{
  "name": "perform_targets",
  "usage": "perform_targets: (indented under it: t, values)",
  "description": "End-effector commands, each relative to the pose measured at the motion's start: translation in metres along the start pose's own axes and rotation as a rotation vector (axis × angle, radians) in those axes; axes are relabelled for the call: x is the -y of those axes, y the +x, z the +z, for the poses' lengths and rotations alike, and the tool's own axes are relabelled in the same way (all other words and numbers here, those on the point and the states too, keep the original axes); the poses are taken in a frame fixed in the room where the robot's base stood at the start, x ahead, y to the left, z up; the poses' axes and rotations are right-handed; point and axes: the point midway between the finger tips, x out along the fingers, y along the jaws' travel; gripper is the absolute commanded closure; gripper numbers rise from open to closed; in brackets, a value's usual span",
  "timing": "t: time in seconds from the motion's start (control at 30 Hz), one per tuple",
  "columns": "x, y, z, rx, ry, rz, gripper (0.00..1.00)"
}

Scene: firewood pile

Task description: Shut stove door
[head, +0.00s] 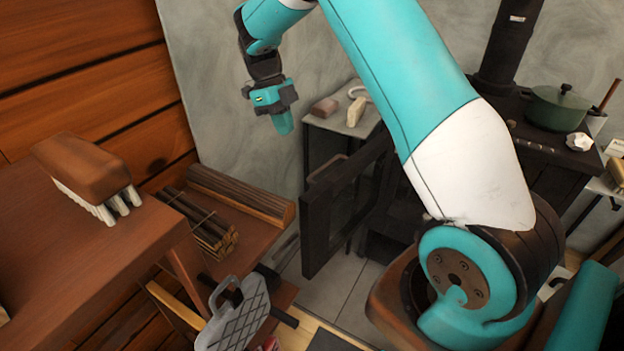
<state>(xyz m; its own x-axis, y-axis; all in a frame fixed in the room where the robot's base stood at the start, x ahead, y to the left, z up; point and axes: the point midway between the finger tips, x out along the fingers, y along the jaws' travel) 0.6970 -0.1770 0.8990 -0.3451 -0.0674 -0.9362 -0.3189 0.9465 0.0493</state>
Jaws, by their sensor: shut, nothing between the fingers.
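The black stove (545,160) stands at the right, partly hidden behind my arm. Its dark framed door (318,225) stands swung open, out to the left of the stove, with a window in its frame. My arm covers part of the stove front and the door's hinge side. My gripper (284,124) is shut and empty, pointing down in front of the grey wall. In the picture it is up and to the left of the door, apart from it.
A green pot (560,107) sits on the stove top. A small side table (335,122) with a brush-like item stands behind the door. At the left are a wooden table (60,240) with a brush and bundled sticks (205,225). Tiled floor (335,290) is clear below the door.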

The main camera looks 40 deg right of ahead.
Motion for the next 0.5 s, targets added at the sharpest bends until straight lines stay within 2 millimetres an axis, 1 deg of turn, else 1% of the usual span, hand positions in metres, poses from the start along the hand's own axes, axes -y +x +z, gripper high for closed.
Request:
perform_targets:
  t: [0.03,0.1,0.27,0.37,0.5]
  values:
    - [0.006,0.007,0.004,-0.010,0.070,0.005,1.00]
    - [0.011,0.013,0.005,-0.020,0.135,0.009,1.00]
    - [0.012,0.028,0.005,-0.026,0.165,0.010,1.00]
    - [0.011,0.046,0.004,-0.027,0.162,0.011,1.00]
    - [0.011,0.076,0.004,-0.027,0.161,0.011,1.00]
